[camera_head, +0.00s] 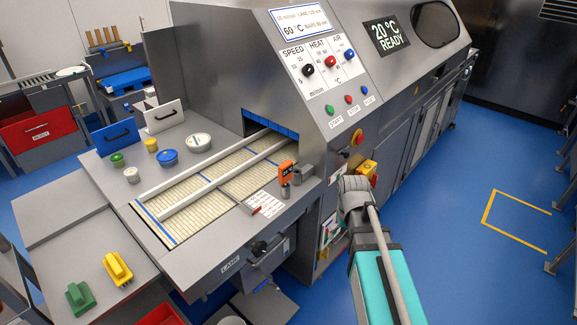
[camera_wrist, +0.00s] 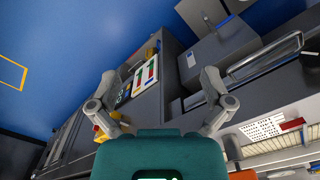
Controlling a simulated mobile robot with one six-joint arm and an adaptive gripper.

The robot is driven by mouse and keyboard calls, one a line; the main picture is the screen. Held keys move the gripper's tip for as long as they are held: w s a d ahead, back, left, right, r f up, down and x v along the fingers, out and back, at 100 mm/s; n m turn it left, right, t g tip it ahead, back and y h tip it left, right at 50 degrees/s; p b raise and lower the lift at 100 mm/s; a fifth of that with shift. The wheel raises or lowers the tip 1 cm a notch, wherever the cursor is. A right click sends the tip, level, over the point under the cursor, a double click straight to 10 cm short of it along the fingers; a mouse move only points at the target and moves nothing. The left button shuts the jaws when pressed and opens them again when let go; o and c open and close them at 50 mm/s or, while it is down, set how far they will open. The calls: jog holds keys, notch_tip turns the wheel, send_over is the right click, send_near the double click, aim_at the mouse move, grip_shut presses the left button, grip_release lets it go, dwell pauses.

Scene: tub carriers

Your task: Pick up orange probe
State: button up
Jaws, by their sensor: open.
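The orange probe (camera_head: 286,172) stands upright in a small grey holder (camera_head: 288,190) at the right edge of the lane counter, next to a second grey cup (camera_head: 306,172). In the wrist view an orange piece (camera_wrist: 233,149), apparently the probe, shows at the lower right, partly hidden behind my gripper's teal body. My gripper (camera_wrist: 160,98) is open, its two grey fingers wide apart with nothing between them. The probe is outside the fingers, to the right. In the head view my arm is to the right of the counter; I cannot make out the fingers there.
The machine's front panel (camera_head: 330,125) rises right behind the probe. Jars and a blue tub (camera_head: 167,158) stand at the left. The blue floor on the right is open.

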jog(key=w+a+r+n+p, duration=0.4)
jog(key=w+a+r+p, duration=0.5)
jog(key=w+r+p, duration=0.15)
notch_tip(320, 180, up, 10)
jog(key=n+p, duration=0.4)
jog(key=p, duration=0.4)
send_over(286, 172)
jog(key=shift+w, duration=0.35)
jog(key=shift+w+a+r+p, duration=0.15)
jog(key=shift+w+a+p, duration=0.05)
jog(key=shift+a+p, duration=0.2)
notch_tip(286, 172, down, 9)
jog(key=b, duration=0.8)
jog(key=shift+r+b, duration=0.2)
jog(key=shift+b, duration=0.15)
jog(key=shift+w+d+f+b, duration=0.1)
jog(key=shift+d+f+b, duration=0.05)
jog(key=shift+f+b, duration=1.15)
jog(key=shift+d+f+b, duration=0.1)
jog(key=shift+f+b, duration=1.2)
